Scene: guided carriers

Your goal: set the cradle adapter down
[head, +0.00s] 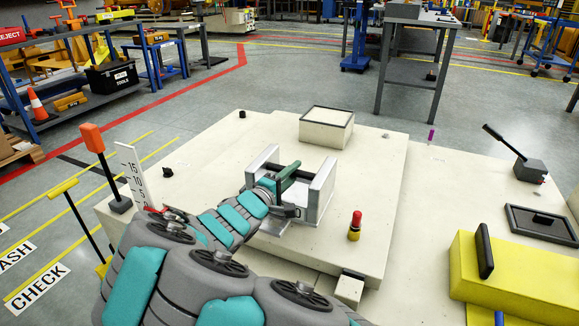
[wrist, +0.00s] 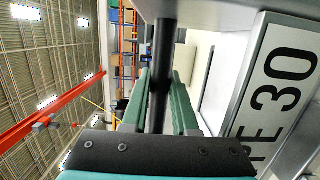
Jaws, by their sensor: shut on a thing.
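The cradle adapter (head: 322,188) is a grey metal U-shaped piece with two upright side plates, near the middle of the cream deck in the head view. My gripper (head: 289,176) has green fingers and is shut on the adapter's bar between the plates. The wrist view shows the dark bar (wrist: 162,60) between the green fingers (wrist: 162,88). A white label reading "E 30" on the adapter (wrist: 285,85) shows at right there. The adapter looks upright and at or just above the deck; I cannot tell if it touches. My arm hides part of its near left side.
The cream deck (head: 225,160) has an open-topped box (head: 326,128) behind the adapter. A red and yellow cylinder (head: 355,226) stands to its right. An orange-topped lever (head: 92,138) and a white scale plate (head: 133,178) stand at left. A yellow block (head: 515,280) is at right.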

